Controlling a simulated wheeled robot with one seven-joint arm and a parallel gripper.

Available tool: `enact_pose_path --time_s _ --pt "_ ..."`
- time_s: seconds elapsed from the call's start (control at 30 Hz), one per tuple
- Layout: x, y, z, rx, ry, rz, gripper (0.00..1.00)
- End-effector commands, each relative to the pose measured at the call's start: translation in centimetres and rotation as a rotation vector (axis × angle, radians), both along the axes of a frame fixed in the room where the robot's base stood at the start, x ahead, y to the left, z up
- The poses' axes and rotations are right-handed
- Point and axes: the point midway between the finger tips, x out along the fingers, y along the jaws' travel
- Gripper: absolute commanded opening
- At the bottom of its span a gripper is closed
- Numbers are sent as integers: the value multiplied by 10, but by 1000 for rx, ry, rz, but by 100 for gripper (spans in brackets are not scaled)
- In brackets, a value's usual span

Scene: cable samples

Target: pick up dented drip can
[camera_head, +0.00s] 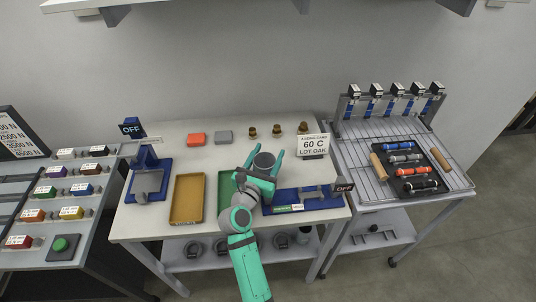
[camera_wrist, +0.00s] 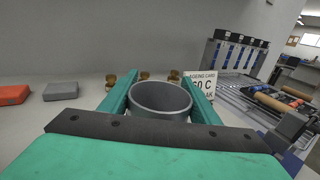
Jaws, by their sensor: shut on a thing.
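A grey open-topped can (camera_head: 264,162) is between the fingers of my gripper (camera_head: 265,160) in the head view, above the middle of the table. In the wrist view the can (camera_wrist: 160,98) shows its round rim, with a green finger against each side. My gripper (camera_wrist: 160,92) is shut on it. No dent can be made out on the part that shows. The can's lower part is hidden by my gripper, so I cannot tell whether it touches the table.
A tan tray (camera_head: 187,199) and a green tray (camera_head: 224,190) lie near my arm. A blue fixture (camera_head: 312,197) is to the right. Several small brown pieces (camera_head: 278,131) and a sign card (camera_head: 313,145) stand behind. A wire rack cart (camera_head: 372,191) adjoins on the right.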

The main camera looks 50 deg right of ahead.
Motion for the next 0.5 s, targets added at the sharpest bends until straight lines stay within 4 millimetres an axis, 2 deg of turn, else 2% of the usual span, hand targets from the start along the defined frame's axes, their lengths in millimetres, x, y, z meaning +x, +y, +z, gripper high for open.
enact_pose_path --time_s 0.1,0.13,0.2,0.5 --pt "1 1 -3 0 0 1 19" --pt "0 1 -3 0 0 1 63" --pt "0 0 -3 0 0 1 75" --pt "0 0 -2 0 0 0 75"
